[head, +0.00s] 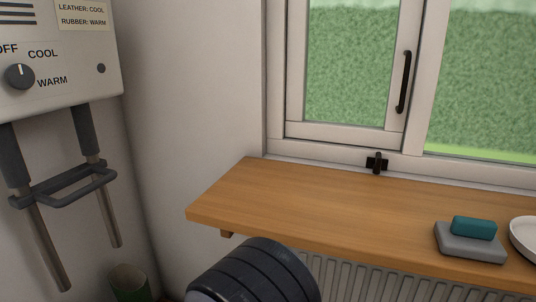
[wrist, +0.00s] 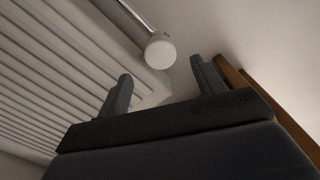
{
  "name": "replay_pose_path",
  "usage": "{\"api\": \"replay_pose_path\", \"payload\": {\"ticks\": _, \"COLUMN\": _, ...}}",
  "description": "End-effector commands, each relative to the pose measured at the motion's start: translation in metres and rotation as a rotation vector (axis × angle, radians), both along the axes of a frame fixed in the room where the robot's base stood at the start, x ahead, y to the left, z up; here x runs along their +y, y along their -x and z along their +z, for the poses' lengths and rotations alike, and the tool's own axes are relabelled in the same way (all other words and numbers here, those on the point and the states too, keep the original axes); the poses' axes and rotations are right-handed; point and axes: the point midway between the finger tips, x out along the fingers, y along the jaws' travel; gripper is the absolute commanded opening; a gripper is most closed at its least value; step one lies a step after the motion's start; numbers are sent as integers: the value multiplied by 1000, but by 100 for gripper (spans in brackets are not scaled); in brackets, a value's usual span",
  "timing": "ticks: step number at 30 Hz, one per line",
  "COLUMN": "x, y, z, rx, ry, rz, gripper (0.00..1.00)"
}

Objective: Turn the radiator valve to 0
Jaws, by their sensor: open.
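The radiator (head: 355,277) shows its white ribbed front under the wooden shelf in the head view. It also fills the left of the wrist view (wrist: 50,60). A round white knob, which looks like the radiator valve (wrist: 160,51), sits on a metal pipe in the wrist view. Its markings cannot be read. My gripper (wrist: 160,78) is open and empty, its two dark fingers apart. The knob appears beyond the gap between the fingertips, not touching them. In the head view the valve and my gripper's fingers are hidden; only a dark rounded part of my arm shows.
The wooden shelf (head: 330,205) overhangs the radiator. It holds a grey dish (head: 470,245) with a teal block (head: 474,227) and a white plate (head: 526,236). A boot dryer (head: 60,60) with a dial hangs at left. A green bin (head: 130,283) stands below.

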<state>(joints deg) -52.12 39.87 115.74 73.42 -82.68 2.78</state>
Motion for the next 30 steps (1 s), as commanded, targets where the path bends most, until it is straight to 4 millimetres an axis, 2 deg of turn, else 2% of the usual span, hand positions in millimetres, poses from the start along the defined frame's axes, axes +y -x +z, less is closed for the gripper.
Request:
{"api": "replay_pose_path", "payload": {"ticks": 2, "x": 4, "y": 11, "z": 1, "rx": 1, "ry": 3, "rz": 3, "gripper": 65}}
{"api": "replay_pose_path", "payload": {"ticks": 3, "x": 2, "y": 8, "z": 0, "rx": 0, "ry": 1, "rz": -1, "gripper": 65}}
{"api": "replay_pose_path", "payload": {"ticks": 11, "x": -12, "y": -30, "z": -1, "rx": -1, "ry": -2, "rz": -6, "gripper": 65}}
{"api": "replay_pose_path", "payload": {"ticks": 22, "x": -36, "y": -95, "z": 0, "rx": -4, "ry": -2, "rz": -6, "gripper": 65}}
{"api": "replay_pose_path", "payload": {"ticks": 30, "x": -34, "y": -92, "z": -3, "rx": -99, "ry": -265, "rz": -2, "gripper": 65}}
